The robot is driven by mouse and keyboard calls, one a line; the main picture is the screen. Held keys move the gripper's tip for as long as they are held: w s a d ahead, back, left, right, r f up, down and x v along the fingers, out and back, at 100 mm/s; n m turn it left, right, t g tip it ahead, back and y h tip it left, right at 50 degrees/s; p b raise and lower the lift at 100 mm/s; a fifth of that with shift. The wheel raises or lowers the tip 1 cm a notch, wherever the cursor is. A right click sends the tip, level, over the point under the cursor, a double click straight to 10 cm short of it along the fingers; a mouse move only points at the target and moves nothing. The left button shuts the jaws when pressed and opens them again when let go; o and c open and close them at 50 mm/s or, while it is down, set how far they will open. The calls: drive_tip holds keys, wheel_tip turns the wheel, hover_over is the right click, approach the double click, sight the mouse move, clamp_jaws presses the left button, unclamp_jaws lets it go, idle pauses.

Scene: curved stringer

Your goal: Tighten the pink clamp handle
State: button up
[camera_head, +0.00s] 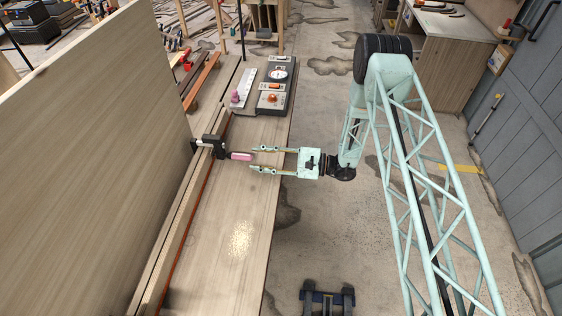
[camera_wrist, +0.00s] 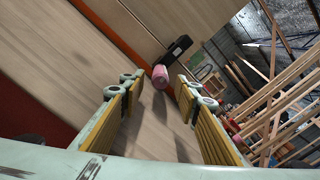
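The pink clamp handle (camera_head: 241,156) sticks out to the right from a black clamp (camera_head: 208,146) on the long wooden stringer (camera_head: 176,226) in the head view. My gripper (camera_head: 257,159) is open to the right of the handle, with its two fingers pointing at it. In the wrist view the pink handle (camera_wrist: 160,76) lies ahead, between and beyond the fingertips of my gripper (camera_wrist: 155,90), apart from both. The black clamp body (camera_wrist: 177,48) shows behind it. Nothing is between the fingers.
A wooden board (camera_head: 90,130) stands upright on the left. A grey panel with dials and an orange knob (camera_head: 273,97) and a white plate with a pink piece (camera_head: 241,90) lie at the table's back. The table top (camera_head: 240,230) in front of the clamp is clear.

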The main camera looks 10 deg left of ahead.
sight(243, 156)
drive_tip(key=shift+d+b, duration=0.4)
drive_tip(key=shift+d, duration=4.05)
drive_tip(key=shift+f+m+b, duration=0.1)
drive_tip(key=shift+m+b, duration=0.2)
drive_tip(key=shift+b, duration=0.25)
drive_tip(key=m+b, duration=0.2)
drive_tip(key=b, duration=0.1)
drive_tip(key=shift+a+b, duration=0.25)
drive_tip(key=shift+b, duration=0.05)
drive_tip(key=m+b, duration=0.2)
drive_tip(key=shift+a+b, duration=0.2)
drive_tip(key=shift+b, duration=0.2)
drive_tip(key=shift+a+r+m+b, duration=0.15)
drive_tip(key=shift+r+m+b, duration=0.05)
drive_tip(key=shift+m+b, duration=0.55)
drive_tip(key=shift+a, duration=0.15)
drive_tip(key=shift+a, duration=6.75)
